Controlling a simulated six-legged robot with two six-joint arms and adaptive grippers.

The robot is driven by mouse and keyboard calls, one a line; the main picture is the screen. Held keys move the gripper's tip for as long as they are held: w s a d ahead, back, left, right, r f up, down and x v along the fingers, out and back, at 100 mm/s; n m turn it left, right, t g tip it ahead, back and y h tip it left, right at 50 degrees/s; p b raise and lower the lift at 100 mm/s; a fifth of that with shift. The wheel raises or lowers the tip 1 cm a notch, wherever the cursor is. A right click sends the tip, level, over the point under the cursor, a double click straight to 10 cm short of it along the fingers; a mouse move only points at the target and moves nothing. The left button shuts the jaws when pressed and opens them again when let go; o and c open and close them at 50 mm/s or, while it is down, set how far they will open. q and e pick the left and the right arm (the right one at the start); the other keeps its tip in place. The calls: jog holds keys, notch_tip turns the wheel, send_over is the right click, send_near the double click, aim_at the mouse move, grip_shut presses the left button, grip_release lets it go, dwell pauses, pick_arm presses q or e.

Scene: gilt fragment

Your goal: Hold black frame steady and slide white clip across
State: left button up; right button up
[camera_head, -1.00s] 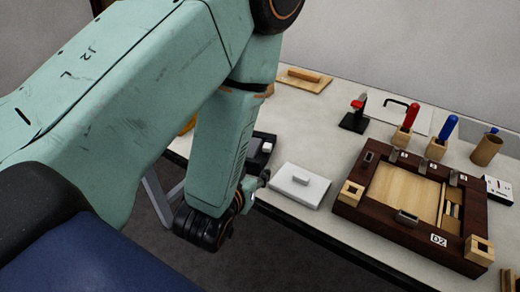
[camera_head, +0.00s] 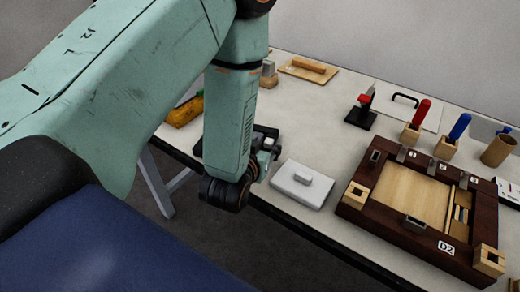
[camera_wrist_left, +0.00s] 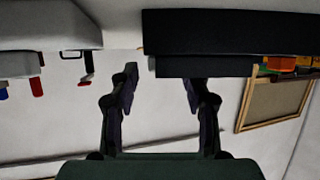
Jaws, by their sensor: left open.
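The black frame (camera_head: 267,130) lies on the table's near left part, mostly hidden behind my left arm in the head view. In the left wrist view a broad black body, which looks like the frame (camera_wrist_left: 230,32), spans the upper right. My left gripper (camera_wrist_left: 165,78) is open with nothing between its fingers. Its right finger tip appears close under the black body; I cannot tell if they touch. In the head view my left gripper (camera_head: 268,153) is at the frame's near side. The white clip cannot be told apart from the pale gripper parts there. My right gripper is out of view.
A dark wooden board (camera_head: 385,228) with a pale panel fills the right. Behind are a black stand (camera_head: 361,117), red and blue handled tools, and a wooden float (camera_head: 308,69).

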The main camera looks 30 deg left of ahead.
pick_arm(q)
jog(key=shift+w+f, duration=0.2)
jog(key=shift+w, duration=0.3)
jog(key=shift+s+d+r, duration=0.1)
jog(key=shift+d+r, duration=0.05)
jog(key=shift+d, duration=0.05)
jog(key=shift+a, duration=0.25)
jog(key=shift+c, duration=1.4)
jog(key=shift+d, duration=0.15)
grip_shut()
jog(key=shift+o, duration=1)
grip_release()
jog(key=shift+c, duration=0.3)
